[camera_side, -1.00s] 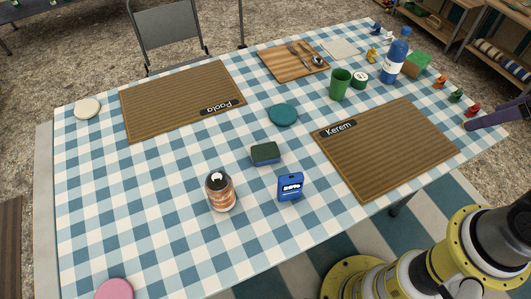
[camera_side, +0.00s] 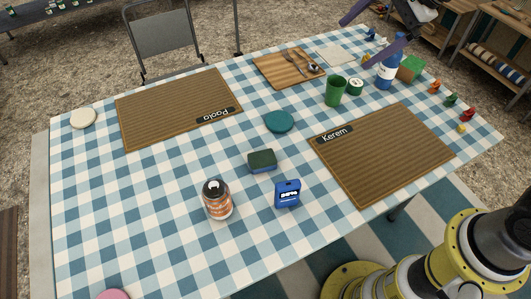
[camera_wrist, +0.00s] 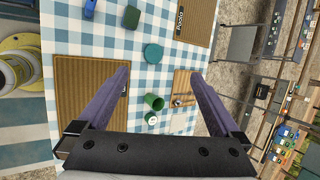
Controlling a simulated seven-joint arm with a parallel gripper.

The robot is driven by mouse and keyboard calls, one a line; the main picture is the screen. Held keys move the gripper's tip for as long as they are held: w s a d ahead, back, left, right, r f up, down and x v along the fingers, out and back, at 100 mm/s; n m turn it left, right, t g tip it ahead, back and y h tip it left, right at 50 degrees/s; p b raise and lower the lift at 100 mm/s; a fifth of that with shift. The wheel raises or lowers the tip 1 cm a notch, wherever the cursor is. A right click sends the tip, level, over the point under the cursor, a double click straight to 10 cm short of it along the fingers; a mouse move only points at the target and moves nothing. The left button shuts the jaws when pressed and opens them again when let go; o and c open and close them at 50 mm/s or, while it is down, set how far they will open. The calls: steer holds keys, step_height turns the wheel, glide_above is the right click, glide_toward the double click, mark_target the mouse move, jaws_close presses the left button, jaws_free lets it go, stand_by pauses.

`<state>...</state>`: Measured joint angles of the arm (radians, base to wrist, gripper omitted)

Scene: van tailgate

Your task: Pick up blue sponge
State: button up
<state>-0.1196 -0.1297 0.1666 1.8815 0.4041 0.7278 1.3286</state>
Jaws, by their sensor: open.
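The blue sponge (camera_side: 262,161) has a dark green top and a blue lower side. It lies flat near the middle of the checked tablecloth, between the blue box and the teal round piece. In the wrist view the sponge (camera_wrist: 132,17) is at the top, showing its dark green face. My gripper (camera_side: 362,40) has purple fingers and is above the far right part of the table, well away from the sponge. In the wrist view my gripper (camera_wrist: 160,73) is open with its fingers wide apart and nothing held.
A green cup (camera_side: 335,91) and blue bottle (camera_side: 386,71) stand farther right. Placemats lie left (camera_side: 180,108) and right (camera_side: 383,153). Clear cloth surrounds the sponge.

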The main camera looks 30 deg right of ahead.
steer(key=w+a+f+m+g, duration=0.1)
steer(key=w+a+f+m, duration=0.1)
steer(key=w+a+f, duration=0.3)
steer(key=m+g, duration=0.1)
steer(key=g, duration=0.3)
glide_above(260, 158)
steer(key=d, duration=0.3)
steer(key=f, duration=2.6)
steer(key=shift+s+a+f, duration=0.2)
steer(key=shift+s+a, duration=0.05)
steer(key=shift+x, duration=3.1)
steer(key=shift+a+y, duration=0.1)
steer(key=shift+y, duration=0.2)
steer(key=c, duration=1.3)
